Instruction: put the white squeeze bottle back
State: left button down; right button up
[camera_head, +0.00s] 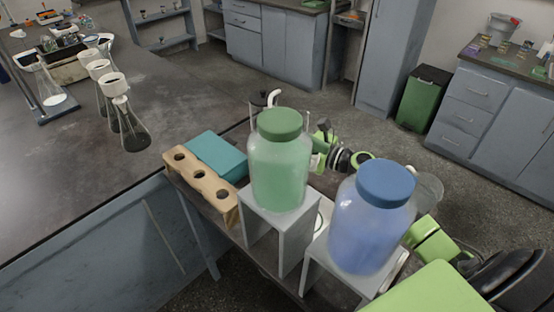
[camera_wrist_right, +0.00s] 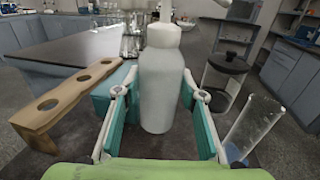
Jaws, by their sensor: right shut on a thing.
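The white squeeze bottle (camera_wrist_right: 161,88) stands upright between the fingers of my right gripper (camera_wrist_right: 160,95) in the right wrist view. The gripper is shut on its body. Whether the bottle's base touches the surface below is unclear. In the head view a white curved nozzle (camera_head: 272,97) shows behind the green-lidded jar (camera_head: 279,165); this jar hides the rest of the bottle and my right fingertips. A wooden rack with holes (camera_wrist_right: 62,100) is left of the gripper; it also shows in the head view (camera_head: 205,190). My left gripper is not in view.
A blue-lidded jar (camera_head: 370,220) and the green-lidded jar stand on grey stands close to my right arm. A teal box (camera_head: 215,156) lies beside the rack.

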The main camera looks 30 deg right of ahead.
jog(key=s+f, duration=0.1)
jog(key=f, duration=0.1)
jog(key=s+f, duration=0.1)
jog(key=f, duration=0.1)
jog(key=s+f, duration=0.1)
jog(key=f, duration=0.1)
jog(key=shift+s+a, duration=0.2)
jog(key=shift+a, duration=0.05)
jog(key=shift+f, duration=0.55)
jog(key=o, duration=0.6)
jog(key=shift+f, duration=0.1)
jog(key=shift+o, duration=0.2)
jog(key=b+v, duration=0.1)
jog(key=v, duration=0.5)
jog(key=shift+s+d, duration=0.15)
jog(key=shift+s, duration=0.1)
jog(key=shift+s+d, duration=0.25)
jog(key=shift+s, duration=0.15)
